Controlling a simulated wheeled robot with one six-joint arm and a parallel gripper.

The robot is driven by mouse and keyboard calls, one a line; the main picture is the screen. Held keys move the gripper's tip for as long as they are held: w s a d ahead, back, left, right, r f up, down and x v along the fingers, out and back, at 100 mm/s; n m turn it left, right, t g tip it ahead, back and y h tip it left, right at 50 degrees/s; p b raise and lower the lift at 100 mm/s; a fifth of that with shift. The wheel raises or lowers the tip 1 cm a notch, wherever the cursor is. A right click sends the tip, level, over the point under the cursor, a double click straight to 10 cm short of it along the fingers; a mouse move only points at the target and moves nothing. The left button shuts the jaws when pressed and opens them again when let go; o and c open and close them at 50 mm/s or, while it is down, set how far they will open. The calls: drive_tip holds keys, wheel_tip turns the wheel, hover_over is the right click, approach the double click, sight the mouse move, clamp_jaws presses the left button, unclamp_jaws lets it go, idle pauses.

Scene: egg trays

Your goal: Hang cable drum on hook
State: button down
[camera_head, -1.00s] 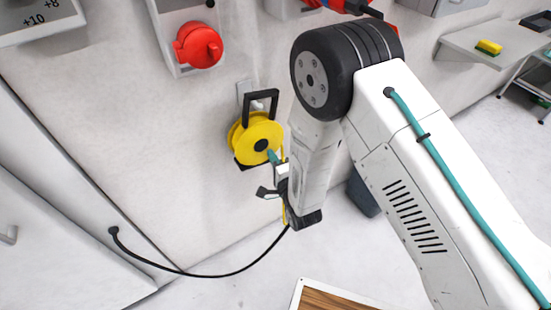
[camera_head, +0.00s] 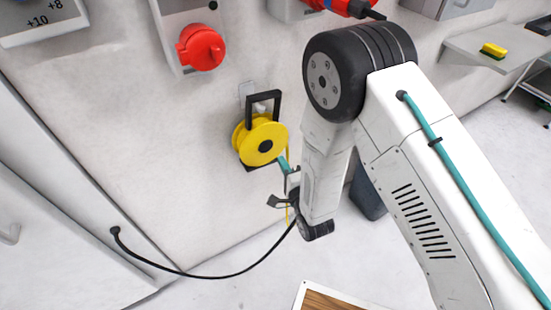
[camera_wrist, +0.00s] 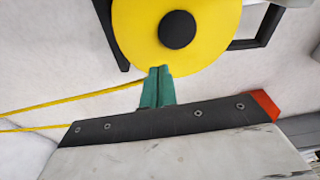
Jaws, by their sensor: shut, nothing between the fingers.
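The cable drum (camera_head: 248,146) is yellow with a black hub and a black frame handle (camera_head: 264,97). It is upright against the wall, clear of the floor. A pale wall plate (camera_head: 244,92) shows behind the handle; I cannot clearly see the hook or how the handle meets it. My gripper (camera_head: 283,163) is just below and right of the drum. In the wrist view its teal fingers (camera_wrist: 158,88) are together and empty, their tips by the lower rim of the drum (camera_wrist: 205,35). I cannot tell whether they touch it.
A red wall socket (camera_head: 201,47) is above left. Yellow cord (camera_wrist: 75,110) runs left in the wrist view. A dark bin (camera_head: 367,193) stands behind my arm. A wood-topped surface (camera_head: 330,300) is at the bottom.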

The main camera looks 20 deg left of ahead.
sight(268, 153)
drive_tip(key=s+d, duration=0.5)
drive_tip(key=d, duration=0.3)
drive_tip(key=shift+n+g+y, duration=0.4)
drive_tip(key=shift+g+y, duration=0.1)
drive_tip(key=x, duration=0.4)
drive_tip(key=s+x, duration=0.1)
drive_tip(key=x, duration=0.2)
drive_tip(key=a+x, duration=0.1)
drive_tip(key=x, duration=0.3)
drive_tip(key=shift+a+f, duration=0.25)
drive_tip(key=shift+a, duration=0.75)
drive_tip(key=shift+a, duration=0.9)
